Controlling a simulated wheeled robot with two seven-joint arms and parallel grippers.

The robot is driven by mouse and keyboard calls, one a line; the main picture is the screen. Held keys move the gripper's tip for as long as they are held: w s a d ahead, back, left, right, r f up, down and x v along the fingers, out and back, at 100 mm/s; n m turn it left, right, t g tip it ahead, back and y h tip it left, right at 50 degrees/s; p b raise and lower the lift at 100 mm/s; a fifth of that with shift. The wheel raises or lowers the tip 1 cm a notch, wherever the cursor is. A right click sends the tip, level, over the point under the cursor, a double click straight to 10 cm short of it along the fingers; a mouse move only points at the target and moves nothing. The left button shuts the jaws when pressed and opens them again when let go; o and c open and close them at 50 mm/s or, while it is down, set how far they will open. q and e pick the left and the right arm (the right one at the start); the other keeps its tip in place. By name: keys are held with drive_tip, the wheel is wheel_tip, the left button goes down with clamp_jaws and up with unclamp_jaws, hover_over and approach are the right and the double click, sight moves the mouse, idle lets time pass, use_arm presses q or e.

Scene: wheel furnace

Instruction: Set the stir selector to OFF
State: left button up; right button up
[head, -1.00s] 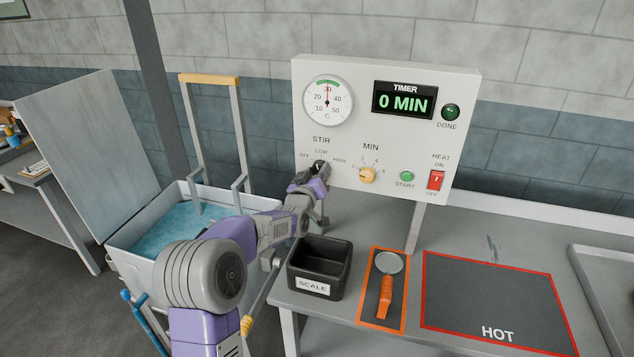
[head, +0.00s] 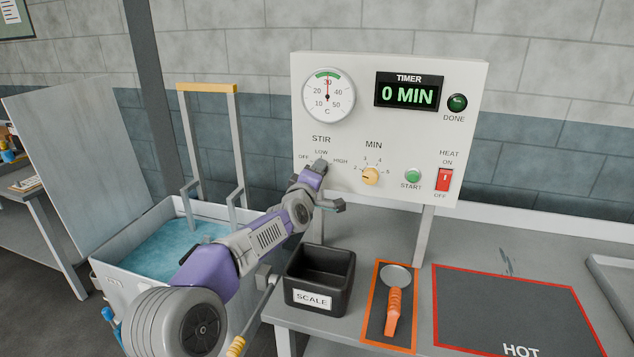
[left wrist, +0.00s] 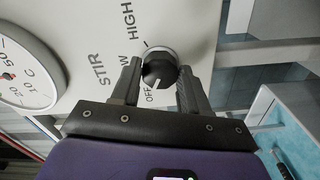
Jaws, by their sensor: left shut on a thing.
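The stir selector is a dark round knob (left wrist: 159,68) with a pale rim in the left wrist view. It is on the white control panel (head: 450,75), with OFF, LOW and HIGH around it. A small pale mark on the knob seems to face the OFF label (left wrist: 156,97). My left gripper (left wrist: 160,82) is shut on the knob, one finger on each side. In the head view my left gripper (head: 318,168) covers most of the selector. My right gripper is not in view.
The MIN knob (head: 370,176), green START button (head: 413,176) and red HEAT switch (head: 444,180) are to the right on the panel. A black SCALE bin (head: 320,279) stands below. A blue-filled tank (head: 160,250) stands left.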

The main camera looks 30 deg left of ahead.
use_arm(q)
drive_tip(key=shift+n, duration=0.5)
drive_tip(key=o, duration=1)
drive_tip(key=shift+o, duration=0.2)
drive_tip(key=b+v, duration=0.1)
drive_tip(key=v, duration=0.6)
drive_tip(key=shift+s, duration=0.3)
